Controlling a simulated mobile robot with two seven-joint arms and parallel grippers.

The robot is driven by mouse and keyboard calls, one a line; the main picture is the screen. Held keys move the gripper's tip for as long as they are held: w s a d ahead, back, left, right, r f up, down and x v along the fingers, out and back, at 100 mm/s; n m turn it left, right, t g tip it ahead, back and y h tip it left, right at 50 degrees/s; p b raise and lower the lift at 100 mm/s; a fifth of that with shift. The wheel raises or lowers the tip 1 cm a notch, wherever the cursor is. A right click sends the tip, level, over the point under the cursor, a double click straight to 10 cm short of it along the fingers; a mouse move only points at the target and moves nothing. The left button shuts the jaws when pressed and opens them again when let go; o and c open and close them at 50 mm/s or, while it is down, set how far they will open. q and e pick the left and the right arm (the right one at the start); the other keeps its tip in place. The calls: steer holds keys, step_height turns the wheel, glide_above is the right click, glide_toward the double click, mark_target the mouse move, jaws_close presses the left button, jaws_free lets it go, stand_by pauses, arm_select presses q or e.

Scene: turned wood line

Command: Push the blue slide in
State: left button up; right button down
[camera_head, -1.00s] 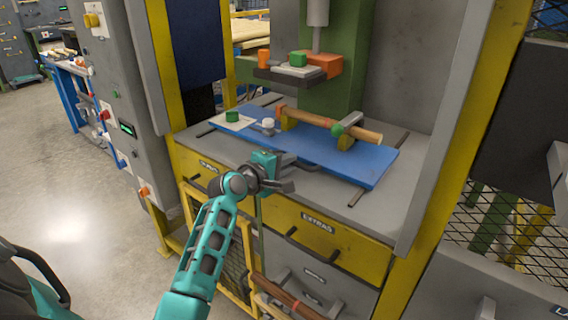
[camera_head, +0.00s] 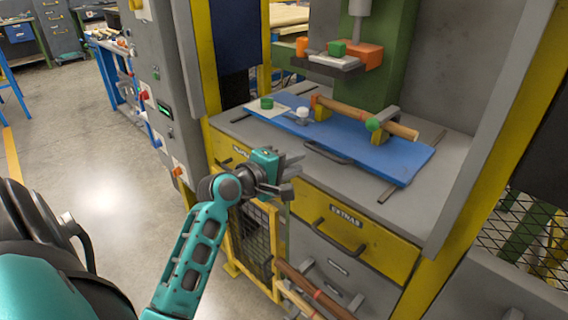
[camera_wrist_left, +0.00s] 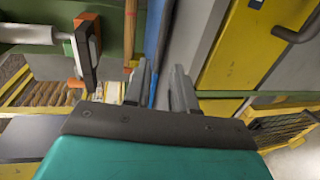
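The blue slide (camera_head: 372,158) is a flat plate lying on the grey machine table, with a dark handle (camera_head: 327,153) along its front edge. A wooden dowel (camera_head: 350,111) rests across yellow supports on it, with a green-knobbed clamp (camera_head: 374,124). My left gripper (camera_head: 292,174) is in front of the table's front edge, left of and below the handle, touching nothing that I can see. In the left wrist view its fingers (camera_wrist_left: 160,90) are apart with nothing between them; the slide's blue edge (camera_wrist_left: 153,40) shows beyond. My right gripper is out of view.
A press head (camera_head: 340,58) with orange and green parts hangs over the table on a green column (camera_head: 385,65). A yellow drawer (camera_head: 350,225) marked EXTRAS has a protruding handle. A grey control cabinet (camera_head: 165,90) stands at left. Open floor (camera_head: 95,165) lies further left.

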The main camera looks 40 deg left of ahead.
arm_select(q)
steer(key=shift+v, duration=1.6)
steer(key=s+d+f+m+g, duration=0.2)
steer(key=s+d+f+m, duration=0.5)
steer(key=d+f+m, duration=0.2)
steer(key=s+d+f+m+g+h+p, duration=0.1)
steer(key=s+d+f+m+g, duration=0.1)
steer(key=s+d+f+m, duration=0.6)
step_height(320, 180, down, 5)
steer(key=d+m, duration=0.1)
steer(key=m, duration=0.1)
steer(key=shift+m+g, duration=0.4)
steer(key=shift+a, duration=0.2)
